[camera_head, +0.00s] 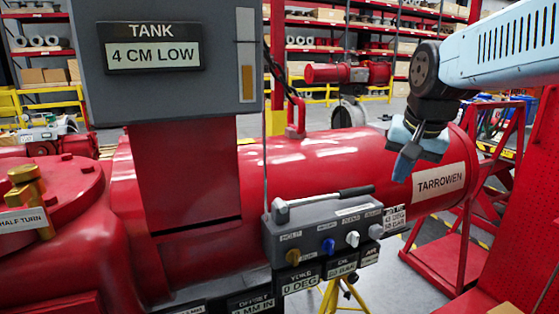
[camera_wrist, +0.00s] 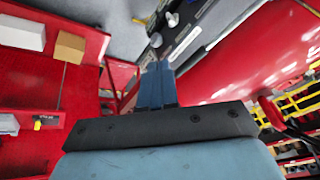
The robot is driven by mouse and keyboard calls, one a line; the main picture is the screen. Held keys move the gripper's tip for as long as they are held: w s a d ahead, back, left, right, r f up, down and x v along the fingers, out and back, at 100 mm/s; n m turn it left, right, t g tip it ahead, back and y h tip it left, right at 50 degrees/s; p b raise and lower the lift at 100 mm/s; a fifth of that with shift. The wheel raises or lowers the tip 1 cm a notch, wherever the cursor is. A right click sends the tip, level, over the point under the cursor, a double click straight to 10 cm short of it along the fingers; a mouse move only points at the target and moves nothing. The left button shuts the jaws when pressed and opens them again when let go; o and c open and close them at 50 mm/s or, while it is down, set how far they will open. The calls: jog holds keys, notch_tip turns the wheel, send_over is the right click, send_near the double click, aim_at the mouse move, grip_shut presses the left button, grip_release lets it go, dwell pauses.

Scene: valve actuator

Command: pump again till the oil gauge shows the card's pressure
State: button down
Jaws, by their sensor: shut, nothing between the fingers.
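My gripper (camera_head: 404,165) is shut and empty, in front of the right part of the red cylinder, above and right of the grey pump box. In the wrist view its blue fingers (camera_wrist: 156,72) are together, pointing toward the box's knobs. The pump lever (camera_head: 325,203) lies nearly level along the top of the grey box (camera_head: 285,235), apart from my gripper. The oil gauge (camera_head: 343,268) is the middle dark display below; it seems to read 20 BAR, though the text is small. The card (camera_head: 394,219) at the box's right end carries a DEG line and a BAR line; its numbers are unclear.
The box front has a gold knob (camera_head: 293,257), a blue knob (camera_head: 328,246) and a white knob (camera_head: 352,239). The yoke display (camera_head: 299,280) reads 0 DEG. The tank sign (camera_head: 152,46) reads 4 CM LOW. A red stand (camera_head: 440,255) is at right. The red cylinder (camera_head: 345,150) is behind.

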jog(key=s+f+n, duration=0.4)
jog(key=s, duration=0.5)
jog(key=shift+a+f+n+t, duration=0.2)
jog(key=shift+f+n+t, duration=0.1)
jog(key=shift+n+t, duration=0.1)
jog(key=c, duration=1.8)
grip_release()
jog(key=shift+s, duration=0.1)
jog(key=shift+o, duration=0.7)
jog(key=shift+r, duration=0.15)
jog(key=o, duration=0.8)
jog(key=w+r+m, duration=0.1)
jog(key=w+m, duration=0.2)
jog(key=w, duration=0.3)
jog(key=w+r+m+g, duration=0.1)
jog(key=w+r+m, duration=0.1)
jog(key=w, duration=0.4)
jog(key=shift+w+d+r+m+y, duration=0.25)
jog(key=shift+d+m+y, duration=0.15)
jog(key=shift+m, duration=0.2)
jog(key=m+g, duration=0.2)
jog(key=m, duration=0.6)
send_over(360, 189)
jog(key=s+d, duration=0.1)
jog(key=s, duration=0.2)
jog(key=x, duration=0.2)
jog(key=shift+n, duration=0.3)
jog(key=x, duration=1.2)
jog(key=shift+f, duration=0.35)
